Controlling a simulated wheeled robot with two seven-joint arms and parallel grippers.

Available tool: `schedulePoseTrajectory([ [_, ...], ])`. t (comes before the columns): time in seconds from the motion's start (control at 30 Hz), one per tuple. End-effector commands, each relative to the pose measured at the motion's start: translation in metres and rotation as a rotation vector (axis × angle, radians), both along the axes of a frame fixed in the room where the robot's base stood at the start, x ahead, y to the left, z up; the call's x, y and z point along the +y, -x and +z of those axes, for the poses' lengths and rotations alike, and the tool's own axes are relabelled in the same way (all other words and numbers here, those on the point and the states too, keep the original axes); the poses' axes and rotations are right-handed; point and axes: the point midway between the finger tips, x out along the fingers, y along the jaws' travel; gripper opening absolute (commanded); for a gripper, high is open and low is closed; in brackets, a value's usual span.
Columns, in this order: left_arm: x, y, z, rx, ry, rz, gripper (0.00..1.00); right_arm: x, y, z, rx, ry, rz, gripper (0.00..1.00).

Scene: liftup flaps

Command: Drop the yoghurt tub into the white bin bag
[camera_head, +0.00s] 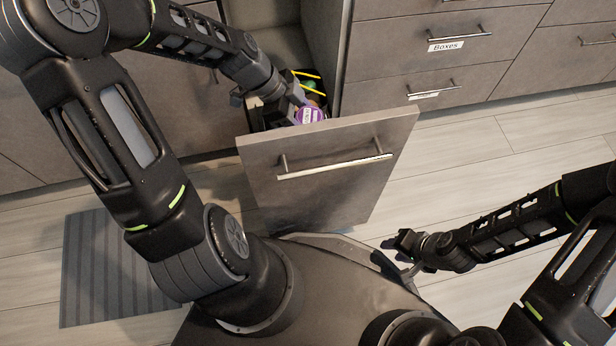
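The yoghurt tub (311,114), purple and white, shows just behind the top edge of the pulled-out cabinet front. My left gripper (298,100) reaches down into the pull-out and its fingertips are at the tub. The fingers are partly hidden, so I cannot tell whether they grip it. A small pale patch (254,103) beside the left gripper may be part of the white bin bag; the rest is hidden by the gripper and the front panel. My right gripper (406,256) hangs low at the right of my base, away from the tub. Its finger gap is unclear.
The pull-out's front panel (330,175) with its bar handle stands between my base and the bin space. Dark container edges with yellow strips (306,74) show inside. Closed drawers (440,65) line the back right. A grey striped mat (105,265) lies at left. Floor at right is clear.

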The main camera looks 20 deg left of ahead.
Motion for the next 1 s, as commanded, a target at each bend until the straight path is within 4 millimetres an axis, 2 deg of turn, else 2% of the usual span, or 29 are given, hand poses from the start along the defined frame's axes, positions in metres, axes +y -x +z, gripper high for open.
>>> schedulePoseTrajectory([
  [0.3,0.0001,-0.0002,-0.0018,-0.001,0.000,0.001,0.05,0.0002,-0.0005,-0.0015,-0.001,0.000,0.000,0.36],
  [0.33,0.0001,-0.0002,-0.0018,-0.001,0.000,0.001,0.54,0.0002,-0.0004,-0.0015,-0.001,0.000,0.000,0.36],
  [0.6,0.0001,-0.0002,-0.0018,-0.001,0.000,0.001,0.76,0.0003,-0.0003,-0.0016,-0.001,0.000,0.001,0.36],
  [0.87,0.0003,0.0001,-0.0017,0.001,0.000,0.001,0.78,0.0002,-0.0002,-0.0014,0.000,0.000,0.001,0.36],
  [1.0,0.0037,0.0009,0.0046,0.001,-0.001,0.002,0.78,0.0002,0.0002,0.0024,0.001,0.000,0.001,0.36],
])
